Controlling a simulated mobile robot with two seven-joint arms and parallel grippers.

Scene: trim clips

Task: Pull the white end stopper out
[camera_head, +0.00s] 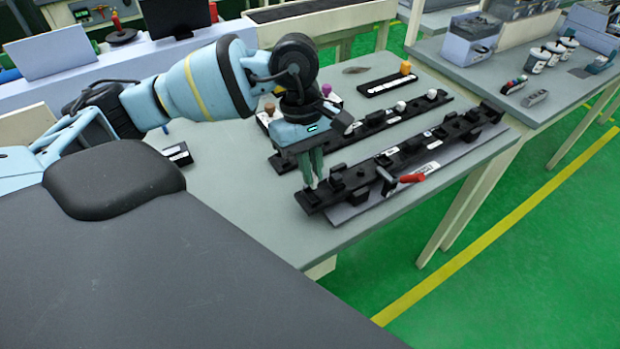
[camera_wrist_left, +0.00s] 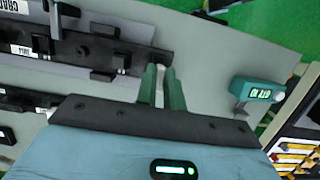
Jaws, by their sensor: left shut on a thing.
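My left gripper (camera_head: 312,184) reaches down to the near left end of the front black fixture rail (camera_head: 405,157). In the left wrist view its green fingers (camera_wrist_left: 160,72) are closed together at the end of the black rail (camera_wrist_left: 100,52). A small pale sliver of the white end stopper (camera_wrist_left: 157,70) shows between the fingertips; the rest is hidden by the fingers. I cannot tell whether the stopper is still seated in the rail. My right gripper is in neither view.
A red-handled clamp (camera_head: 411,178) sits at the rail's front side. A second black rail (camera_head: 365,130) with white knobs (camera_head: 400,106) lies behind. A green device with a display (camera_wrist_left: 257,92) stands right of the fingers.

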